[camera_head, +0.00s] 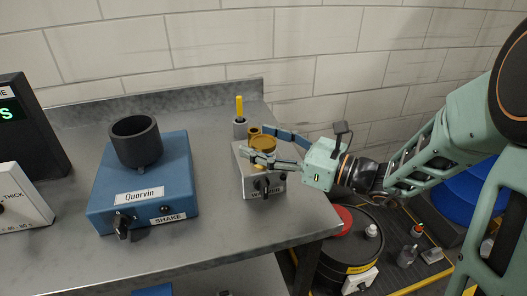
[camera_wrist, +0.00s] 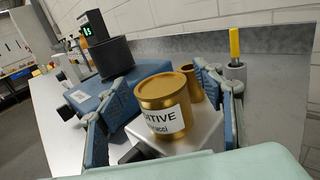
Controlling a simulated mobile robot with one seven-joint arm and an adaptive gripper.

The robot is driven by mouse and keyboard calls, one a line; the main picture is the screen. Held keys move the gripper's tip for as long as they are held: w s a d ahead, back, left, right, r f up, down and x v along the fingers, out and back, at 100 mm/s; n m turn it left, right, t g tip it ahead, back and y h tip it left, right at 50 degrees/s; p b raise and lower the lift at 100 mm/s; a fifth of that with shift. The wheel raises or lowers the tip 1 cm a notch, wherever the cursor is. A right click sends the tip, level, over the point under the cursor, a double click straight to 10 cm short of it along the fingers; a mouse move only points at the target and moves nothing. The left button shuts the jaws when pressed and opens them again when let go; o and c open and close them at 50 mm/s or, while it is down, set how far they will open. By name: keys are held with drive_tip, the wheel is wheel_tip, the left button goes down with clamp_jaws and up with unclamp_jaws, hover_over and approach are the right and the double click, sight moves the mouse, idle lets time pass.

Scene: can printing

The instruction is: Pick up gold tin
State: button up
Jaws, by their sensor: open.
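The gold tin (camera_wrist: 166,98) is a short, lidded cylinder with a white label, partly readable. It stands upright on a light metal device (camera_wrist: 195,133) labelled on its front, near the right end of the table. It also shows in the head view (camera_head: 262,143). My gripper (camera_head: 268,147) is open, reaching in from the right, with one finger on each side of the tin. In the wrist view the blue finger pads flank the tin, with visible gaps; whether either touches it I cannot tell. The tin's far side is hidden.
A smaller gold-brown container (camera_wrist: 191,84) stands just behind the tin. A grey holder with a yellow-handled tool (camera_head: 239,105) is close behind. A blue shaker box (camera_head: 145,183) with a dark cup stands left. The table's right edge is near.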

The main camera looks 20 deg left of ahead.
drive_tip(key=shift+c, duration=0.3)
drive_tip(key=c, duration=1.3)
drive_tip(key=shift+r, duration=0.15)
